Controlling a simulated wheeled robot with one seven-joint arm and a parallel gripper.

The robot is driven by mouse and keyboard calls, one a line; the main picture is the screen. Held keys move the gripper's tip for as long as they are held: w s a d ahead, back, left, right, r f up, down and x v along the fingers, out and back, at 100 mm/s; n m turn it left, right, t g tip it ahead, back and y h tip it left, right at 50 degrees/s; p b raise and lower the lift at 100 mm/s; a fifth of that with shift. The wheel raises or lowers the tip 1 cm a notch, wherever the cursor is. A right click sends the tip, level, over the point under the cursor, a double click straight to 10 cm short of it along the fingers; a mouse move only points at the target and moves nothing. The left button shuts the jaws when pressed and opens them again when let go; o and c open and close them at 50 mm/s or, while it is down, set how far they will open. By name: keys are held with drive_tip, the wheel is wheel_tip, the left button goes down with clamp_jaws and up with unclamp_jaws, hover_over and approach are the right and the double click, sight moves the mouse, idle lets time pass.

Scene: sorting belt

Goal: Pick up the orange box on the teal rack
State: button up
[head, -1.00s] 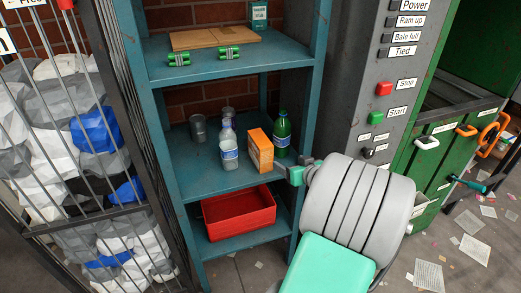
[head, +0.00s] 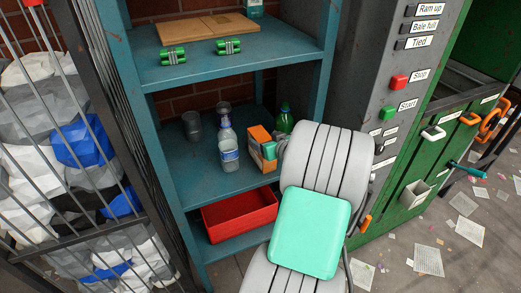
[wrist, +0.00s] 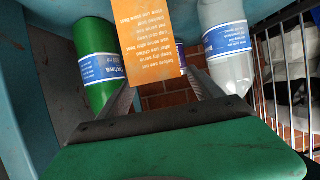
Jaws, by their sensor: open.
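The orange box (head: 259,137) stands upright on the middle shelf of the teal rack (head: 203,184). My arm covers part of its right side in the head view. My gripper (head: 276,150) is at the box's right side, its fingers mostly hidden there. In the wrist view, which looks upside down, my gripper (wrist: 160,85) is open. The orange box (wrist: 155,35) shows ahead, between the lines of the two fingers, with its printed face toward the camera. I cannot tell whether either finger touches it.
A clear bottle (head: 228,148) stands close left of the box, and a green bottle (head: 285,120) close behind right. Two grey cans (head: 192,125) are farther back. A red tray (head: 240,215) is on the lower shelf. A wire cage (head: 85,150) stands left of the rack.

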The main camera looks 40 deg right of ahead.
drive_tip(key=x, duration=0.3)
clamp_jaws()
idle(0.8)
